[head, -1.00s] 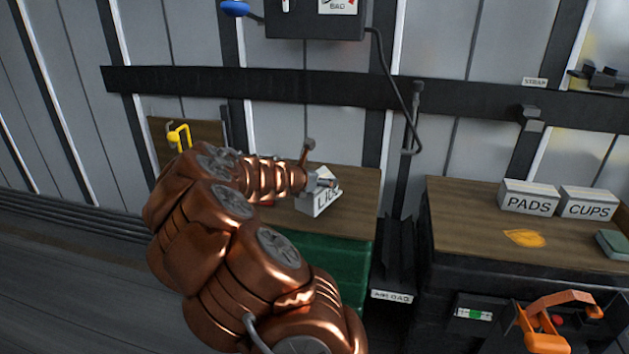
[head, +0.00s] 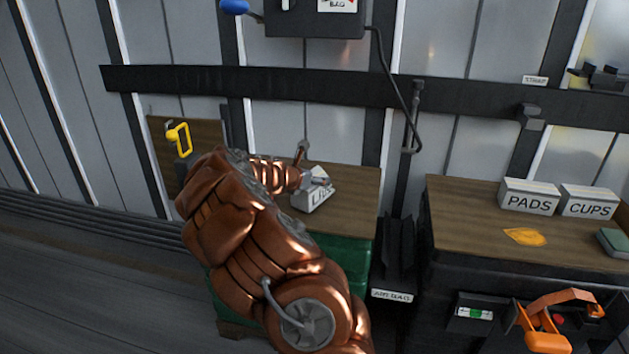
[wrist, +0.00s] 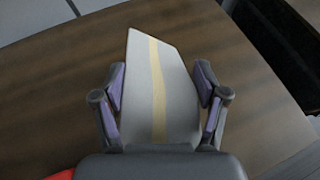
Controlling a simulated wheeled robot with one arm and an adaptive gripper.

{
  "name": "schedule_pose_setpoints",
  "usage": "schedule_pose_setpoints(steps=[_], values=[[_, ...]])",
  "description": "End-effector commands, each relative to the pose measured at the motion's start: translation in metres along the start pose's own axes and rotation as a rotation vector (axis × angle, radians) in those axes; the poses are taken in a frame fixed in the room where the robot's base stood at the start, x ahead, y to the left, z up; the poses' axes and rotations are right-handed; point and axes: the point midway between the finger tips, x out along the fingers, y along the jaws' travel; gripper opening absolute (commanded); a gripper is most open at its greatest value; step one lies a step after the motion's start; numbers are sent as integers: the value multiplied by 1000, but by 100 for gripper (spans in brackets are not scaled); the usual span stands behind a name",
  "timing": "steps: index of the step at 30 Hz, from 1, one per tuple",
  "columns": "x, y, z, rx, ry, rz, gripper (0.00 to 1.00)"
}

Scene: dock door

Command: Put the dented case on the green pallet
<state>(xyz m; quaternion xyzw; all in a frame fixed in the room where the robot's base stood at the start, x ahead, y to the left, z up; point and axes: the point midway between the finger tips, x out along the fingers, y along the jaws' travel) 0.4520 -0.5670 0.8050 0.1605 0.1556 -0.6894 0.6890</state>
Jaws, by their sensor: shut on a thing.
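My gripper (head: 318,180) is at the wood-topped bench (head: 355,195), with its fingers on a light grey case (head: 311,200) whose front label is partly hidden and begins "LI". In the wrist view the gripper (wrist: 160,82) has a finger on each side of the case (wrist: 180,75), which has a yellow stripe along its top. The case's far edge looks slanted there; I cannot tell whether that is a dent. I cannot tell whether it touches the wood. Below the wood is a green structure (head: 350,250), partly hidden by my arm; I cannot tell whether it includes the green pallet.
Cases marked PADS (head: 528,203) and CUPS (head: 588,206) stand on the right bench (head: 465,220). An orange-handled tool (head: 545,325) is below them. A dark post (head: 400,250) stands between the benches. A dark rail (head: 300,88) crosses the wall. Floor is open at the left.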

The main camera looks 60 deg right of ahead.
Motion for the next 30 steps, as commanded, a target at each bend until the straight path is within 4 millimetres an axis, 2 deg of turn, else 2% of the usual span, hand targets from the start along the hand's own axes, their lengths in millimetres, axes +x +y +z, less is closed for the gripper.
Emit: schedule_pose_setpoints(steps=[12,13,20,30], values=[[3,0,-5,0,-2,0,3],[3,0,-6,1,-2,-1,73],[3,0,-6,1,-1,-1,97],[2,0,-5,1,-1,-1,98]])
